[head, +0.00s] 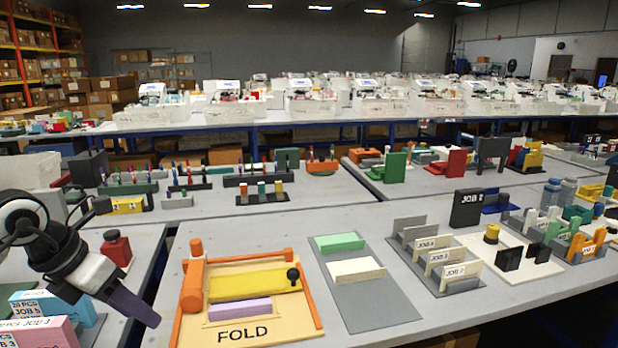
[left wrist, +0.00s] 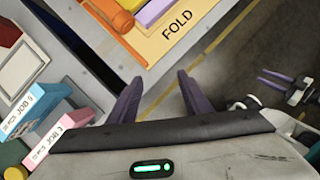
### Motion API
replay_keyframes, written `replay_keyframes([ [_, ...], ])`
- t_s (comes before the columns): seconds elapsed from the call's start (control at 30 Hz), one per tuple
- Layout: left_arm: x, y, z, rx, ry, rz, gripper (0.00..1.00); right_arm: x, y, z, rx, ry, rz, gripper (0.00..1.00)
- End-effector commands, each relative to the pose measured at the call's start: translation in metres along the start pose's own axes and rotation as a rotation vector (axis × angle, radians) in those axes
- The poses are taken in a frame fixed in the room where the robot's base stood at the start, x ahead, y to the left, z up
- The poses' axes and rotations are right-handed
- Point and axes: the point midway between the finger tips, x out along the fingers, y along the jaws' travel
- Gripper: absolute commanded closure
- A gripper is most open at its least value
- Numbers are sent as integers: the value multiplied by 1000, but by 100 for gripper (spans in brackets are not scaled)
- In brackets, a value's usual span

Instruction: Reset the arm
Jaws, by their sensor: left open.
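My left gripper (head: 140,308) hangs at the lower left in the head view, left of the fold board, apart from everything. In the left wrist view its two purple fingers (left wrist: 160,78) are spread with nothing between them. The tan FOLD board (head: 263,318) has an orange bar frame with a roller (head: 193,285) on its left and a black knob (head: 293,274) at the right. A yellow panel (head: 254,285) and a lilac block (head: 239,309) lie on it. My right gripper (left wrist: 276,78) shows small in the left wrist view, fingers apart and empty, over the floor.
Pink (head: 40,333) and blue (head: 62,305) job boxes and a red-topped item (head: 116,247) stand on the left table. A grey tray (head: 375,302) with green and cream blocks, then a rack of job cards (head: 443,262), lie right of the board. A gap separates the tables.

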Motion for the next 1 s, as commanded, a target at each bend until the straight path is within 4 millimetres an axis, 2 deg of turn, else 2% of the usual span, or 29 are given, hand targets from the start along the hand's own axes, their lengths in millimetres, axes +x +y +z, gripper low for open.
replay_keyframes([
  [0.03, 10, -13, 0, 2, -6, -46, 55, 0, 0, 1, 0, -1, 1, 69],
  [0.17, 29, -47, 2, 0, -37, -172, 55, 3, 2, -7, -3, 12, 3, 69],
  [0.37, 57, -122, 4, -55, -109, -451, 55, 4, 3, -8, -3, 15, 4, 69],
  [0.47, 66, -178, 6, -156, -173, -686, 55, 4, 3, -6, -3, 11, 4, 69],
  [0.5, 66, -203, 8, -229, -209, -805, 55, 4, 3, -5, -3, 10, 4, 69],
  [0.6, 58, -243, 18, -501, -309, -1089, 55, 4, 3, -4, -3, 7, 4, 69],
  [0.67, 54, -248, 25, -708, -366, -1225, 55, 3, 2, -3, -2, 5, 4, 69],
  [0.7, 54, -244, 28, -863, -402, -1298, 55, 3, 2, -2, -2, 4, 4, 69],
  [0.77, 63, -230, 27, -1117, -448, -1377, 55, 3, 2, -2, -2, 2, 3, 69],
  [0.83, 84, -204, 15, -1441, -488, -1420, 55, 3, 2, -1, -2, 2, 3, 69],
  [0.87, 96, -192, 6, -1587, -500, -1420, 55, 3, 2, -1, -2, 2, 3, 69],
  [0.9, 117, -176, -13, -1787, -510, -1403, 55, 3, 2, -1, -2, 2, 3, 69],
  [0.97, 145, -158, -43, -2045, -513, -1352, 55, 3, 2, -1, -2, 2, 3, 69],
  [1.0, 164, -150, -66, -2201, -506, -1304, 55, 3, 2, -1, -2, 2, 3, 69],
])
